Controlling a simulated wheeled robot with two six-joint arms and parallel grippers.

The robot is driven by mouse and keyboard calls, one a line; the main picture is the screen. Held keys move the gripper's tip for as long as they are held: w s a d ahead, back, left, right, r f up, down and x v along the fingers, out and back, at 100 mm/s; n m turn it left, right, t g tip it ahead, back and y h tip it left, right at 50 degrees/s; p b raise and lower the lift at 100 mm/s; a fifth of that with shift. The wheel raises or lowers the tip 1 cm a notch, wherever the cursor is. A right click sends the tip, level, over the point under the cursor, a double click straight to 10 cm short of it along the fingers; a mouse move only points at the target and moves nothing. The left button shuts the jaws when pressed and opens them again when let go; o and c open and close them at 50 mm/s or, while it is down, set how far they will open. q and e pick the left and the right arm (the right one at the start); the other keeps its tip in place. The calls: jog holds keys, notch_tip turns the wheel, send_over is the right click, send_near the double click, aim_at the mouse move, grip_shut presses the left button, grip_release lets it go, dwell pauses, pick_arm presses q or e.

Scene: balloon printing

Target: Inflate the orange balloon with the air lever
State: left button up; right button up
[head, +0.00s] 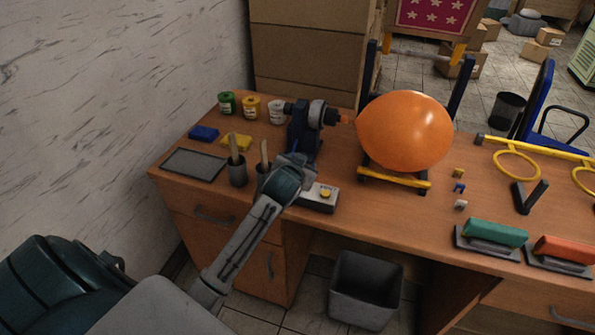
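The orange balloon (405,131) is large and rounded, its neck at the nozzle of a dark blue inflating machine (304,128) on the desk. It sits over a low stand with a yellow front bar (396,179). My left arm reaches in from the lower left. My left gripper (296,160) is at the front of the machine, and its wrist covers the machine's lower part. The fingers are too small and overlapped to read. I cannot make out the air lever clearly, nor whether the gripper touches it. My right gripper is not in view.
A grey box with a yellow button (319,196) sits right of my wrist. Tool cups (237,172), paint pots (251,107) and a grey tray (193,165) are to the left. Green (494,233) and orange (566,250) blocks lie right. A bin (365,290) stands below.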

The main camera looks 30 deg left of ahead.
pick_arm(q)
jog(key=b+v, duration=0.1)
jog(key=v, duration=0.5)
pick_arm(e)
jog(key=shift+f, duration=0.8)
